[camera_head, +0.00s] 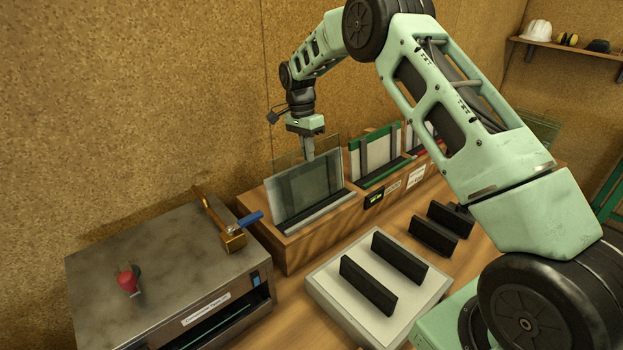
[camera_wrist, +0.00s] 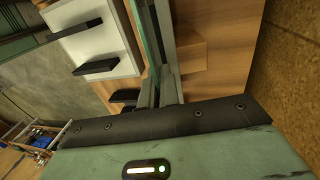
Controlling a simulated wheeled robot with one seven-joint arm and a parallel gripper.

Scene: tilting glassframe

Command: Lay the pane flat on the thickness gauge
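A clear, greenish glass pane (camera_head: 292,192) stands upright, leaning a little, in the left slot of a wooden rack. My gripper (camera_head: 308,154) points down at its top edge from above. In the wrist view the pane's green edge (camera_wrist: 148,38) runs up to my fingers (camera_wrist: 162,92), which are close together. I cannot tell whether they are shut on the glass. A white plate with two raised black bars (camera_head: 329,289) lies on the bench in front of the rack. It bears no readable label, so I cannot tell if it is the thickness gauge.
The wooden rack (camera_head: 300,248) also holds a green-framed panel (camera_head: 375,155) and a red-edged one (camera_head: 424,138). A small display (camera_head: 374,200) is on its front. A grey metal machine (camera_head: 165,265) with a red knob (camera_head: 128,280) and a brass-and-blue tool stands at left. Two black blocks (camera_head: 433,237) lie right of the plate.

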